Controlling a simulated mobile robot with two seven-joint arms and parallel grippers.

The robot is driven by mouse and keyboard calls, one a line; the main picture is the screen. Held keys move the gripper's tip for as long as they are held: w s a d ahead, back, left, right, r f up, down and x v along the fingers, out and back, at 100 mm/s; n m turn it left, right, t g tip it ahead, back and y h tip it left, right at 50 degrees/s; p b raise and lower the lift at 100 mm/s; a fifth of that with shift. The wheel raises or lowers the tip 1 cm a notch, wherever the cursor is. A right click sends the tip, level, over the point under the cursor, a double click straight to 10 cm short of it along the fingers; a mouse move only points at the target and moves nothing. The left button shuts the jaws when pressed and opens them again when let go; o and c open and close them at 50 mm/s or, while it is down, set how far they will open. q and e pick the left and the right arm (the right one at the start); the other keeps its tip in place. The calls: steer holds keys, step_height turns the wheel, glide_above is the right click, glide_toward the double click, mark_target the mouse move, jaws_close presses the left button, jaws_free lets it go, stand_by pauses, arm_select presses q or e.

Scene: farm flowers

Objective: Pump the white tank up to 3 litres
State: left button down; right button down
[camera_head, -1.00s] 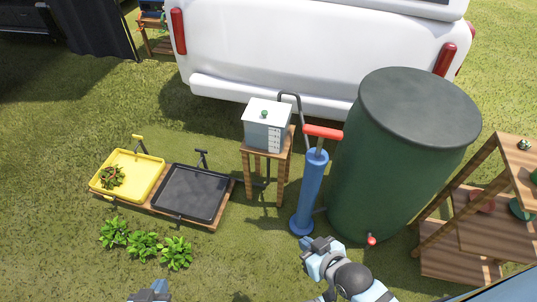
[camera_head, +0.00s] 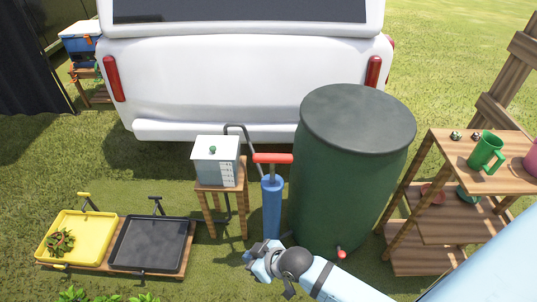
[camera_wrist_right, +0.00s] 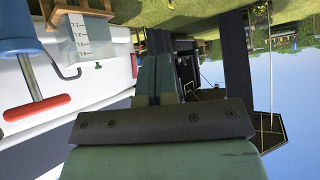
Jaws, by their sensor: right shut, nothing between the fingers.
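The white tank (camera_head: 213,148) stands on a small wooden stand; a scale (camera_head: 227,173) runs down its front right corner. The scale also shows upside down in the wrist view (camera_wrist_right: 88,38); I cannot read the water level. The blue pump (camera_head: 272,205) stands upright right of the stand, its red T-handle (camera_head: 272,158) a little above its top. In the wrist view the handle (camera_wrist_right: 36,107) is left of the fingers. My right gripper (camera_head: 256,252) is shut and empty, in front of the pump's lower part and apart from the handle. My left gripper is out of view.
A large green barrel (camera_head: 345,180) with a red tap (camera_head: 341,253) stands close right of the pump. A wooden shelf (camera_head: 450,225) is at the right. A yellow tray (camera_head: 85,226) and a black tray (camera_head: 150,243) lie left. A white vehicle (camera_head: 240,80) stands behind.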

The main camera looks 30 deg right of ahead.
steer(key=w+n+g, duration=0.3)
steer(key=w, duration=0.6)
step_height(320, 180, up, 20)
steer(key=r+n+g+h+b, duration=0.1)
steer(key=n+g+h+b, duration=0.15)
steer(key=g+h, duration=0.25)
glide_above(274, 156)
arm_select(q)
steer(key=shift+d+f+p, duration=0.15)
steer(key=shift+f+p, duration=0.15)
steer(key=shift+p, duration=0.15)
arm_select(e)
steer(key=shift+f+n, duration=0.25)
steer(key=shift+n, duration=0.2)
steer(key=shift+f, duration=0.15)
step_height(274, 156, down, 13)
steer(key=shift+f+b, duration=0.15)
steer(key=shift+b, duration=0.95)
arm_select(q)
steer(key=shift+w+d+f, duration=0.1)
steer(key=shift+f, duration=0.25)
arm_select(e)
steer(key=shift+f, duration=0.2)
